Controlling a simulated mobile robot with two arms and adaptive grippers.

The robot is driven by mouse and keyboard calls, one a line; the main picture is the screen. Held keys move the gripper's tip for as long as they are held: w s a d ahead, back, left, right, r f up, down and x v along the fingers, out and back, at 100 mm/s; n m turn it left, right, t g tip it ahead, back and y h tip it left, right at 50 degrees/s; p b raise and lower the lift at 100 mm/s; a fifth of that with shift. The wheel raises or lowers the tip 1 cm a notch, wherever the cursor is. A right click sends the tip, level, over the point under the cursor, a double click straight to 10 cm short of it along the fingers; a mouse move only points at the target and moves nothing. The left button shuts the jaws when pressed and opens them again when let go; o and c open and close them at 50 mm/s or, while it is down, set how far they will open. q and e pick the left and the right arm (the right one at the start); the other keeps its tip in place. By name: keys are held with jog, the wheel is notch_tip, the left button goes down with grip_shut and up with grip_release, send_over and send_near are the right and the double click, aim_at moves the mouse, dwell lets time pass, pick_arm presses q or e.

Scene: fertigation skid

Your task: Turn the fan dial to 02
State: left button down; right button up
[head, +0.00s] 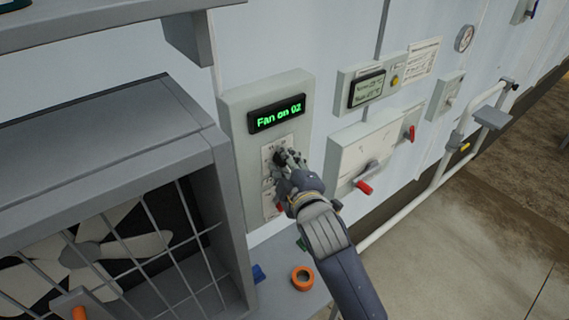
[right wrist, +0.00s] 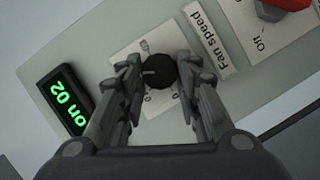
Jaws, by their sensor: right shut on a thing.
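The fan control box (head: 240,150) is mounted on the pale wall. Its display (head: 277,114) reads "Fan on 02" in green; part of the display (right wrist: 64,100) also shows in the right wrist view, reading "on 02". The black fan dial (right wrist: 158,72) sits on a white scale plate beside a "Fan speed" label (right wrist: 208,42). My right gripper (head: 284,160) is at the dial, with a finger on each side of it, shut on it. The gripper mostly hides the dial in the head view. My left gripper is not in view.
A large caged fan (head: 130,230) stands at the left. A red switch (right wrist: 290,4) is beside the dial plate. Other wall boxes with red handles (head: 364,187) are to the right. An orange ring (head: 302,279) lies on a grey surface below.

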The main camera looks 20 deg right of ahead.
dwell(0.4)
jog(key=o, duration=1.1)
jog(key=shift+s, duration=0.15)
jog(key=s, duration=0.3)
jog(key=s+r, duration=0.1)
jog(key=s, duration=0.3)
jog(key=s+r, duration=0.1)
jog(key=s, duration=0.3)
jog(key=shift+s+d+r, duration=0.1)
jog(key=shift+s+r, duration=0.05)
jog(key=shift+s, duration=0.1)
